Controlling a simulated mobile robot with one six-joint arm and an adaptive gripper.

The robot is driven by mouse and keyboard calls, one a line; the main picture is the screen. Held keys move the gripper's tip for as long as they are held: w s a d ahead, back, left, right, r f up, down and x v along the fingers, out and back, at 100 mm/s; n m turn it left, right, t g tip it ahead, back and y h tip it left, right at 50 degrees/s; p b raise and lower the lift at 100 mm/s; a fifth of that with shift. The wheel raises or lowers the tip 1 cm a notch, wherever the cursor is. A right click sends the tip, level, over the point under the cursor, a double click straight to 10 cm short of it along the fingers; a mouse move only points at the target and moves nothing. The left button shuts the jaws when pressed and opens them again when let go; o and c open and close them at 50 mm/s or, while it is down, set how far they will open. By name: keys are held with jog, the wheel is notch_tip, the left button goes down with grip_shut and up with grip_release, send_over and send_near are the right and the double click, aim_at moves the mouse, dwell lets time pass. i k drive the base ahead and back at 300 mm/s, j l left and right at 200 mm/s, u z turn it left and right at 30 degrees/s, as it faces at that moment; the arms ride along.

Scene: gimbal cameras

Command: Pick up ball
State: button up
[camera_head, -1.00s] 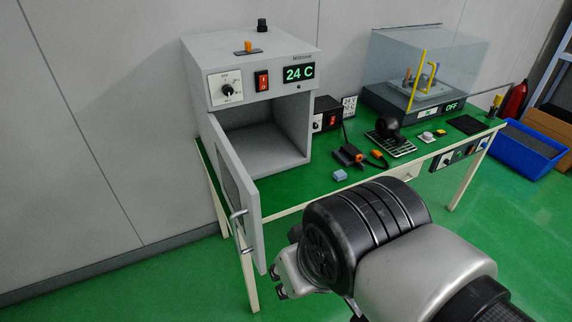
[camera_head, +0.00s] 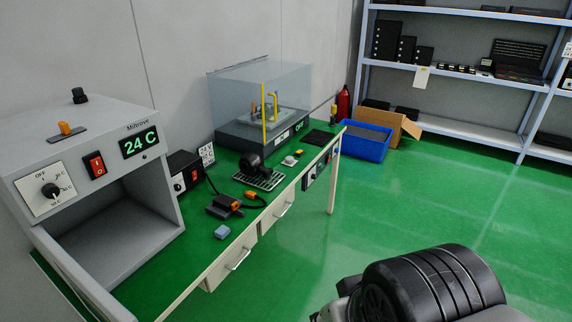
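I cannot make out a clear ball in the head camera view. A small dark rounded object (camera_head: 250,162) rests on a black grid plate (camera_head: 262,179) on the green workbench, but I cannot tell what it is. Only a black joint and grey link of my arm show at the lower right, over the floor. My gripper's fingers are out of the picture.
A grey oven (camera_head: 100,130) reading 24 C stands at left, its door open and its chamber empty. A clear-covered machine (camera_head: 262,105) sits at the bench's far end. A blue bin (camera_head: 366,140), a cardboard box (camera_head: 392,124) and shelves (camera_head: 470,75) stand beyond. The floor at right is clear.

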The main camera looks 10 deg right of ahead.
aim_at(251, 163)
jog(key=i+l+u, duration=0.45)
jog(key=i, duration=0.6)
jog(key=i+l+u, duration=0.4)
jog(key=i+l, duration=0.55)
